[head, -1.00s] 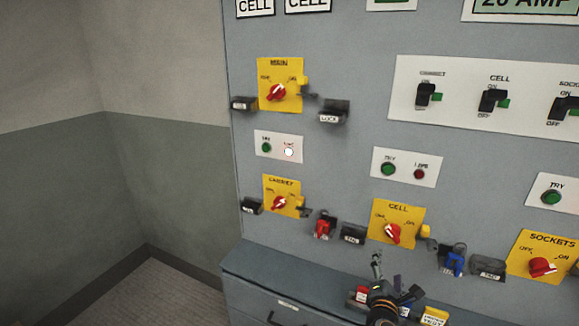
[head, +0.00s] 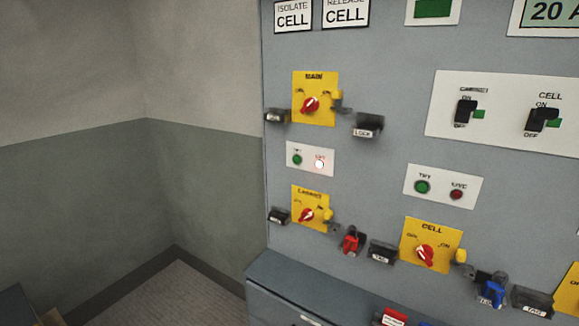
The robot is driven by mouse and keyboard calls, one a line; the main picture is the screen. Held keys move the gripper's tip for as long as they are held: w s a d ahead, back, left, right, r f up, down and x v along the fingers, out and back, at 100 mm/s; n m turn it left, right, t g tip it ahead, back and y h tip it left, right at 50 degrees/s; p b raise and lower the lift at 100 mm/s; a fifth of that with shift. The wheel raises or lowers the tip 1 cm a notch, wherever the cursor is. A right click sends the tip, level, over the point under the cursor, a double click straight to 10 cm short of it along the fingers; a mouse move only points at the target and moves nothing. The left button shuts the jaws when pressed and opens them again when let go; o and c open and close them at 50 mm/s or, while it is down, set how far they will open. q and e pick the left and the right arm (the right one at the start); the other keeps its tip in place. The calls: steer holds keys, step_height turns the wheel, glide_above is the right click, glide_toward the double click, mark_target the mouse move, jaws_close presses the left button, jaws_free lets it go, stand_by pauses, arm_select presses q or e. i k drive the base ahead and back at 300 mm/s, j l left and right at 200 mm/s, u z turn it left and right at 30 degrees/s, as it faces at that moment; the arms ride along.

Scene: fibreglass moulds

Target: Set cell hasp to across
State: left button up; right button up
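The CELL isolator is a yellow plate (head: 413,237) with a red rotary knob (head: 426,255), low on the grey panel in the head view. A small yellow tab with a grey piece, which looks like the cell hasp (head: 461,257), sticks out at the plate's right edge. It is too small to tell its exact setting. A blue padlock (head: 491,292) hangs on a dark holder to its lower right, apart from the plate. Neither of my grippers shows clearly now.
Similar yellow plates, MAIN (head: 328,112) and CABINET (head: 300,195), sit to the upper left. A red padlock (head: 351,241) and dark tag holders (head: 382,252) stand out from the panel. A grey cabinet top (head: 290,275) juts out below. Open floor (head: 170,295) lies left.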

mark_target(461, 255)
steer(key=z, duration=1.25)
